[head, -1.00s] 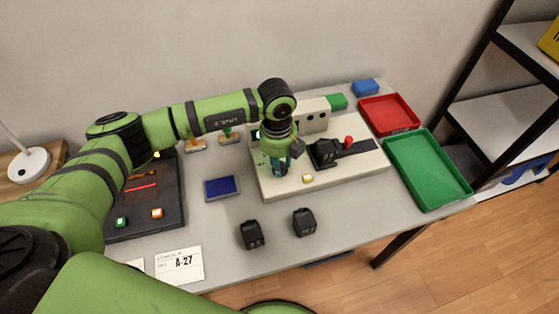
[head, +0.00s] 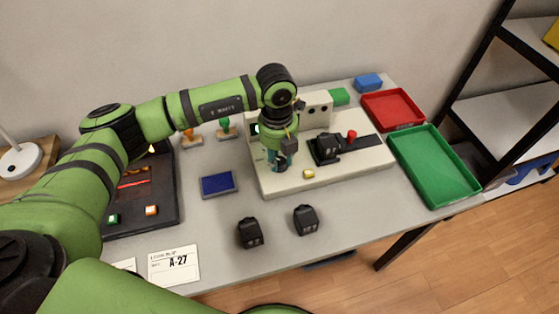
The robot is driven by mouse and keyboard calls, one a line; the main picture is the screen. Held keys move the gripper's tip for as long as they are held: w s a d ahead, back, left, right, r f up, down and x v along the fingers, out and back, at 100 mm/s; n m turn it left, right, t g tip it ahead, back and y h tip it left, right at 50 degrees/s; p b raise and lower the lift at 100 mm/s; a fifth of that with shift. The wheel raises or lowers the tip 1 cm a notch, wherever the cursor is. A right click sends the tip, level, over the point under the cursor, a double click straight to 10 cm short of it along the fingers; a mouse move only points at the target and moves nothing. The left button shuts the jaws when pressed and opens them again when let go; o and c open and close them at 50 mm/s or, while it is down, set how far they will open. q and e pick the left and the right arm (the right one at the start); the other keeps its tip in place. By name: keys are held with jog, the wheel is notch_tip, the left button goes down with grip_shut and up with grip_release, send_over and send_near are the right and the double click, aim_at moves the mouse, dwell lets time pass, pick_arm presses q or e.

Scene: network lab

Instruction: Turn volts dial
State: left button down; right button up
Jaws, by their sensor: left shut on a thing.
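My left gripper (head: 281,160) points down over the left part of a cream instrument panel (head: 350,171) on the grey table. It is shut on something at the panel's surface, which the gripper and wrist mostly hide. The volts dial itself cannot be made out; what I hold there may be it, but I cannot tell. A small yellow button (head: 308,173) sits just right of the fingers. A black block with a slot and a red-knobbed lever (head: 351,135) is farther right on the panel. My right gripper is not in view.
Two black blocks (head: 250,233) (head: 305,220) lie in front of the panel. A blue pad (head: 218,184) is to its left. Red (head: 392,108) and green (head: 433,166) trays stand at the right. A dark panel (head: 150,199) and an A-27 card (head: 174,266) are at the left.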

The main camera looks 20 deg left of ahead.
aim_at(278, 160)
pick_arm(q)
jog(key=shift+m+b, duration=1.3)
jog(key=shift+m, duration=0.5)
jog(key=c, duration=0.9)
grip_release()
jog(key=shift+c, duration=0.2)
notch_tip(278, 160, up, 12)
jog(key=shift+a, duration=0.2)
